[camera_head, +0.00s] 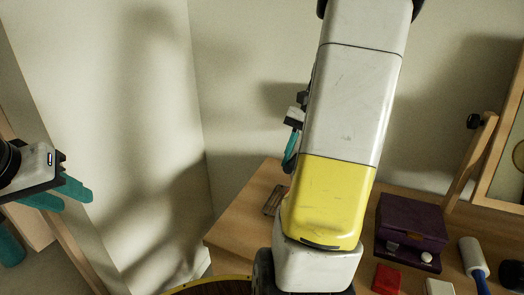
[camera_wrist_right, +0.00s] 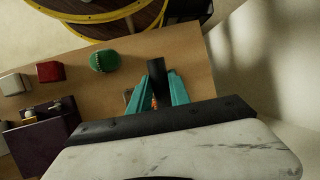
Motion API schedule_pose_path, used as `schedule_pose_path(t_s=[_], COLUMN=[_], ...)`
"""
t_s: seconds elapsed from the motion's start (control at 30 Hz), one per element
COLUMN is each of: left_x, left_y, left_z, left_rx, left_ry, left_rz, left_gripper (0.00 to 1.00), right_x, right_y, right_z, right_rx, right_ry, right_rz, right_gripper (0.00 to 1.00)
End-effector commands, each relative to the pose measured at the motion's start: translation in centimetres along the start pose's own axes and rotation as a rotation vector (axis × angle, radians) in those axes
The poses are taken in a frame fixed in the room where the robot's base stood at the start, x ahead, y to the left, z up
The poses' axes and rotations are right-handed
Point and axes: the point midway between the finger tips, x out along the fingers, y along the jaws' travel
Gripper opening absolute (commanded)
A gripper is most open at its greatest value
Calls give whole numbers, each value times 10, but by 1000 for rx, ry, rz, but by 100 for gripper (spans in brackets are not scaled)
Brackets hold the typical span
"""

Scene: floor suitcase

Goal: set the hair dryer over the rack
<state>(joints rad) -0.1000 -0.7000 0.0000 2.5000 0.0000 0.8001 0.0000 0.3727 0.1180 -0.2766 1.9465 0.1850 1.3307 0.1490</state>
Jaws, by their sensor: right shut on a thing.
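In the right wrist view, my right gripper (camera_wrist_right: 160,92) is shut on a black cylindrical thing (camera_wrist_right: 156,70), which looks like part of the hair dryer. A small orange part shows between the fingers. In the head view, my right arm hides most of this gripper; one teal finger (camera_head: 290,150) shows above the wooden table. My left gripper (camera_head: 64,193) is open and empty at the far left.
A purple box (camera_head: 410,222), a red block (camera_head: 387,279), a lint roller (camera_head: 473,258) and a wood-framed stand (camera_head: 470,165) are on the right. The wrist view also shows a green round thing (camera_wrist_right: 104,61) and a yellow-rimmed round thing (camera_wrist_right: 137,8).

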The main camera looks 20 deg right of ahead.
Motion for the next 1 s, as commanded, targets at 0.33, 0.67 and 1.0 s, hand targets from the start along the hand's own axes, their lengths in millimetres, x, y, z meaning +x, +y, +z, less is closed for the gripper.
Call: schedule_pose_path(t_s=[0.33, 0.67, 1.0], left_x=[0, 0, 0], left_y=[0, 0, 0], left_z=[0, 0, 0], left_rx=[0, 0, 0], left_ry=[0, 0, 0], left_rz=[0, 0, 0], left_gripper=[36, 36, 36], right_x=[-3, -3, -4], right_y=[6, 6, 6], right_z=[-2, -2, -1], right_rx=[-23, -22, -22], right_ry=[3, 3, 0], right_rz=[7, 7, 8], right_gripper=[0, 45, 45])
